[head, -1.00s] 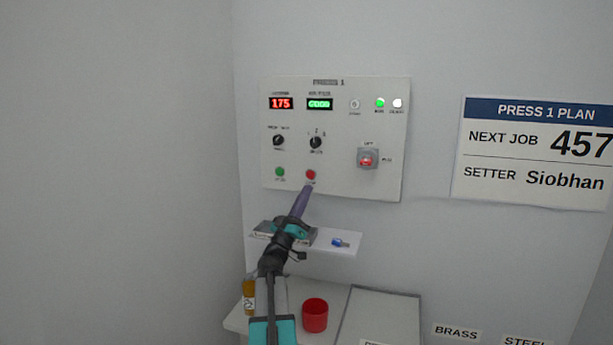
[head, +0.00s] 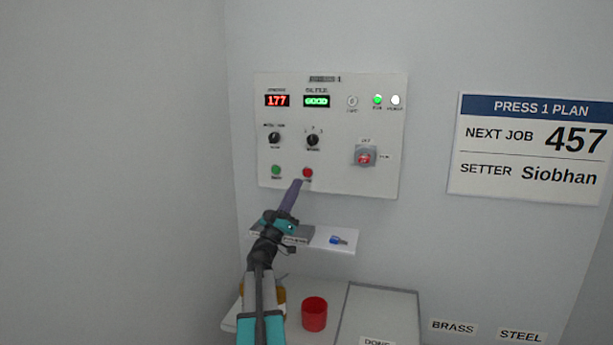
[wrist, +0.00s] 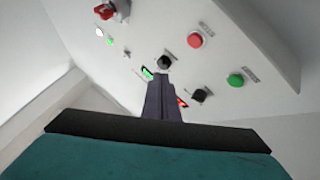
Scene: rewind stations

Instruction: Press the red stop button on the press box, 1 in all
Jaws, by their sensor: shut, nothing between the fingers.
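The press box (head: 335,135) is a pale panel on the wall. Its red stop button (head: 308,172) sits at the lower middle, right of a green button (head: 276,170). In the wrist view the red button (wrist: 195,40) is above and right of my fingers, with the green button (wrist: 236,80) lower right. My gripper (head: 296,184) is shut and empty, its tip just below and left of the red button in the head view. In the wrist view my gripper (wrist: 160,82) appears apart from the button; the exact gap cannot be told.
A red lever switch (head: 365,157) and black knobs (head: 313,140) are also on the panel. A red cup (head: 314,314) stands on the lower table. A plan sign (head: 530,150) hangs at right.

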